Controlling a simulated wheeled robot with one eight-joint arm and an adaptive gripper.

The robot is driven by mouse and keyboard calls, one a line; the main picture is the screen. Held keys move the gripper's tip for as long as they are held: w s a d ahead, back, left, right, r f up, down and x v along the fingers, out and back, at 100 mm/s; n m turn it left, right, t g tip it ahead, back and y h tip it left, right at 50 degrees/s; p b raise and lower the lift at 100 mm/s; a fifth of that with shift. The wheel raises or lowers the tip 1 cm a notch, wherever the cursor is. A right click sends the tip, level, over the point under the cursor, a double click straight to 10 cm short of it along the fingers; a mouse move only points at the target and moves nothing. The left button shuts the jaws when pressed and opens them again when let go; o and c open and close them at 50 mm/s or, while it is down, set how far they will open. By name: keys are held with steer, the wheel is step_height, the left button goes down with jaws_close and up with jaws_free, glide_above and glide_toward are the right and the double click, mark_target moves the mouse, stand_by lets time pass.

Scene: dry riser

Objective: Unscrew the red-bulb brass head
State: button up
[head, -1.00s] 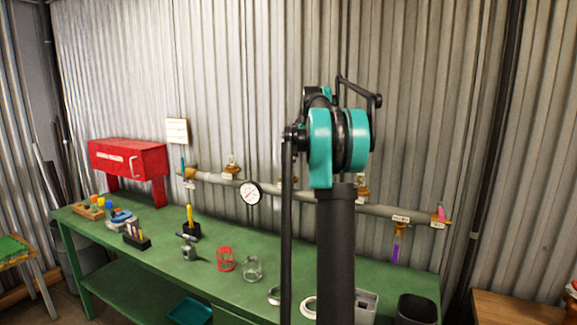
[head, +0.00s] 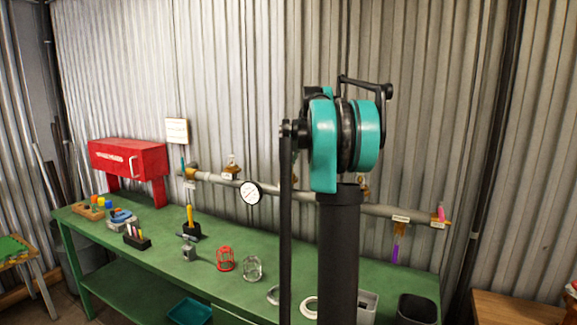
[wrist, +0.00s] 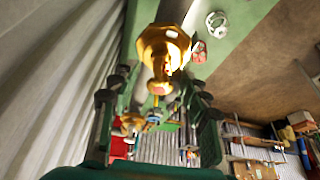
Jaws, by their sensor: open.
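In the wrist view a large brass head (wrist: 163,48) with a wide flange lies ahead of my gripper (wrist: 160,95), between the lines of its two open fingers. A small reddish spot shows below its flange; I cannot tell whether it is a red bulb. I cannot tell whether the fingers touch it. A second brass fitting (wrist: 131,122) shows farther along, near the left finger. In the head view a brass head (head: 232,168) stands up from the pipe, and another (head: 363,188) is partly covered by my arm. My gripper is hidden in the head view.
The grey pipe (head: 280,196) runs along the corrugated wall with a round gauge (head: 250,193). The green bench (head: 150,262) below holds a red cage (head: 225,259), a clear cage (head: 252,268), a yellow-handled tool (head: 190,217) and a red box (head: 128,158).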

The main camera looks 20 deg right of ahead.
steer(key=m+h, duration=0.1)
steer(key=m, duration=0.1)
steer(key=m+t, duration=0.1)
steer(key=m, duration=0.2)
steer(key=shift+m+h, duration=0.3)
steer(key=shift+h, duration=0.1)
steer(key=m+h, duration=0.1)
steer(key=m, duration=0.2)
steer(key=m+h, duration=0.1)
steer(key=m, duration=0.1)
steer(key=shift+m+t, duration=0.4)
steer(key=shift+c, duration=0.4)
jaws_close()
steer(key=shift+d+n+y, duration=0.1)
steer(key=shift+n+y, duration=0.3)
steer(key=shift+n, duration=0.8)
steer(key=shift+n+y, duration=0.6)
steer(key=shift+n, duration=1.1)
